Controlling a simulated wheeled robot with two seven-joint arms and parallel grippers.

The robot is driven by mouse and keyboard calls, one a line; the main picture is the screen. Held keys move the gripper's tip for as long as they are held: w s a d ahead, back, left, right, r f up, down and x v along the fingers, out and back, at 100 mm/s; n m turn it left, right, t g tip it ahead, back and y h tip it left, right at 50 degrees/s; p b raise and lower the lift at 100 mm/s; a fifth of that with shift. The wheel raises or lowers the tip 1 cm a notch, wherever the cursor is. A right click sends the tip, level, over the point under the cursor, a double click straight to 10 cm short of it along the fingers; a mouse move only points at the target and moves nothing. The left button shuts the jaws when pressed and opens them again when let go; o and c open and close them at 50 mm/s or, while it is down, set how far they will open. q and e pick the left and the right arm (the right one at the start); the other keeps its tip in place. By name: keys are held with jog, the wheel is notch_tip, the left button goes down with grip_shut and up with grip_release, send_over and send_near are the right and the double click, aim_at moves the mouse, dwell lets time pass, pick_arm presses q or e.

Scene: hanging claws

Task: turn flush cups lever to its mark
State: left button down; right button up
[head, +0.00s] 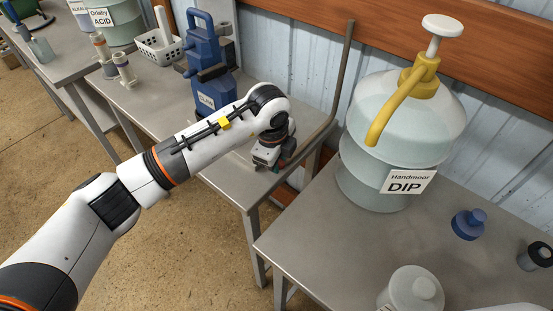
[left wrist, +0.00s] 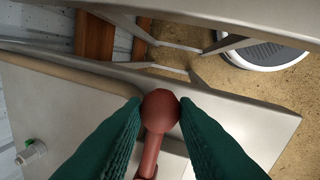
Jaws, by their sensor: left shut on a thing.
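My left gripper (head: 266,165) is low over the right end of the middle metal table, left of the large dip container. In the left wrist view, its two green ribbed fingers are shut on a reddish-brown ball-ended lever (left wrist: 160,110). The ball sits between the fingertips and its stem runs down toward the bottom of the picture. In the head view the lever is hidden behind the gripper and arm. No mark for the lever can be made out. My right gripper is not in view.
A blue labelled unit (head: 207,90) and white basket (head: 160,48) stand behind my left arm. A large DIP container (head: 405,130) with a yellow spout stands on the near right table (head: 310,225). A thin upright bar (head: 342,75) rises close right of the gripper.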

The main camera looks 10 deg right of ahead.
pick_arm(q)
jog(key=shift+w, duration=0.1)
jog(key=c, duration=1.1)
grip_release()
jog(key=shift+c, duration=0.2)
notch_tip(320, 180, up, 12)
jog(key=s+a+b, duration=0.1)
jog(key=s+b, duration=0.1)
jog(key=shift+a, duration=0.15)
jog(key=shift+f, duration=0.15)
